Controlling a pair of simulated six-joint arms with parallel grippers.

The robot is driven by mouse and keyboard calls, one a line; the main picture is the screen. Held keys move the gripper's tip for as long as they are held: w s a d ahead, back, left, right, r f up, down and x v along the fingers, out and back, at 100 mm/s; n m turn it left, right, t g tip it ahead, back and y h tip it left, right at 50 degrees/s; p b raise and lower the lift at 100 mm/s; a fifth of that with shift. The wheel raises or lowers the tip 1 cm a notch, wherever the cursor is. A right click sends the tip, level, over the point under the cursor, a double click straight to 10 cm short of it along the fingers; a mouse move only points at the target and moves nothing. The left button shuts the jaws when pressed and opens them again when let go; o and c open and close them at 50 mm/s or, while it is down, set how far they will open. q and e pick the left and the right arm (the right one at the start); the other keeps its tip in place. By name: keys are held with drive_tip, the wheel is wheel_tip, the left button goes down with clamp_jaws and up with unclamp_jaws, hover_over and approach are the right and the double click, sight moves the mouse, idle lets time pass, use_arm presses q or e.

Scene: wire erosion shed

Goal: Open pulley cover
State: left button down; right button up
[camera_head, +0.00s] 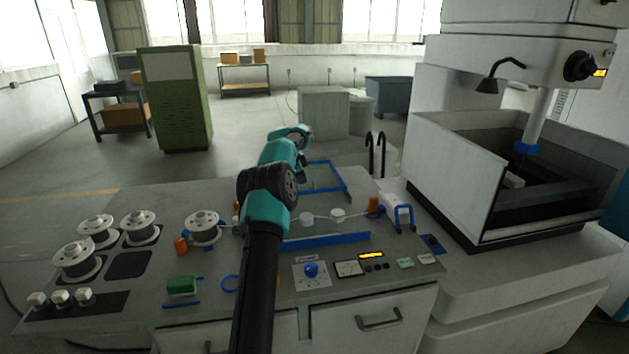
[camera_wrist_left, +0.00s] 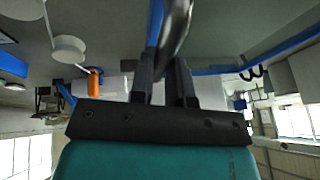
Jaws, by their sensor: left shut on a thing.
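The pulley cover shows as a blue-edged frame (camera_head: 325,164) at the back of the workbench, raised behind the pulleys; its panel seems clear and is hard to make out. White pulleys (camera_head: 337,215) stand in front of it, above a long blue strip (camera_head: 325,241). My left gripper (camera_head: 303,163) is at the frame's left side, its fingers partly hidden by my own arm. In the left wrist view, my left gripper (camera_wrist_left: 168,65) is shut on a shiny grey curved handle (camera_wrist_left: 175,25), with blue edges of the cover (camera_wrist_left: 285,47) beside it. My right gripper is not in view.
Wire spools (camera_head: 139,228) stand on the bench's left. A large machine with a tank (camera_head: 455,180) stands at the right. Open floor lies behind the bench.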

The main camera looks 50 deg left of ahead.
use_arm(q)
drive_tip(key=shift+a+r, duration=0.1)
drive_tip(key=shift+a, duration=0.1)
drive_tip(key=c, duration=1.1)
unclamp_jaws()
drive_tip(key=shift+w, duration=0.1)
drive_tip(key=v, duration=1.7)
drive_tip(key=shift+d+r, duration=0.1)
drive_tip(key=shift+d, duration=0.05)
